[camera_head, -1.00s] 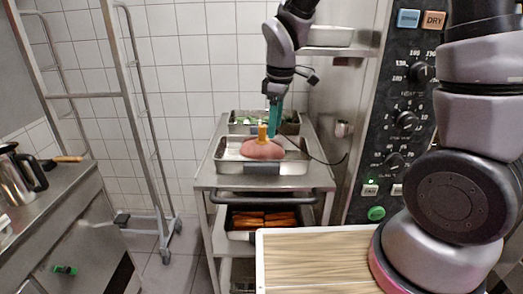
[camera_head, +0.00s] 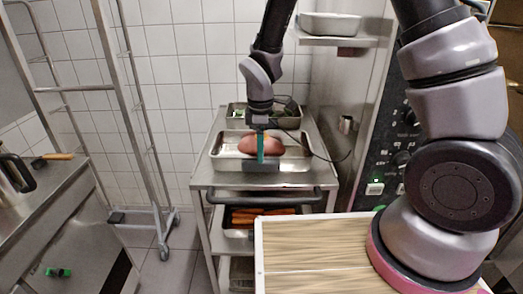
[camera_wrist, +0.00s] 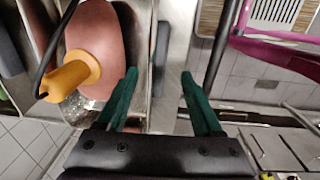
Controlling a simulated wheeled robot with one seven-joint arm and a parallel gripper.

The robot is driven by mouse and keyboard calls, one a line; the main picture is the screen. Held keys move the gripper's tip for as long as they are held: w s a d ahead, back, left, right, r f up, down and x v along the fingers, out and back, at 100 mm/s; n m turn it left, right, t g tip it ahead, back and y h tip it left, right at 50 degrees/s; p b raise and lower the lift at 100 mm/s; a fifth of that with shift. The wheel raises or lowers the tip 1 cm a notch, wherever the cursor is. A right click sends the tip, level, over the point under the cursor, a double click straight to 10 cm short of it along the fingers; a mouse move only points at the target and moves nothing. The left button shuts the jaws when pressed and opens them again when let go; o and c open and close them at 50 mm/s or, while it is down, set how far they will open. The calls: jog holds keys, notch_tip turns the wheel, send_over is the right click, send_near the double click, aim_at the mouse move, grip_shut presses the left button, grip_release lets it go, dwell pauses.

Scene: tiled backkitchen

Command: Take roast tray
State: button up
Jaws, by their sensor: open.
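The roast tray (camera_head: 222,155) is a shallow metal tray on top of a steel cart, with a dark handle (camera_head: 262,165) on its near side. A reddish-brown roast (camera_head: 246,143) lies in it. In the wrist view the roast (camera_wrist: 98,40) has a yellow knob-like piece (camera_wrist: 72,77) on it. My gripper (camera_head: 261,148) is at the tray's near end with its green fingers pointing down. In the wrist view my gripper (camera_wrist: 163,90) is open, and the dark handle (camera_wrist: 161,48) appears between the finger lines. Contact cannot be told.
Another metal tray with green contents (camera_head: 237,112) stands behind. The cart's push bar (camera_head: 275,197) crosses its front, above a lower tray of orange pieces (camera_head: 262,214). A wooden-slatted board (camera_head: 315,250) is in the foreground. An oven panel (camera_head: 385,165) stands right, a tall rack (camera_head: 120,110) left.

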jog(key=f, duration=0.5)
jog(key=shift+w+a, duration=0.15)
jog(key=shift+w, duration=0.15)
grip_shut()
dwell(1.0)
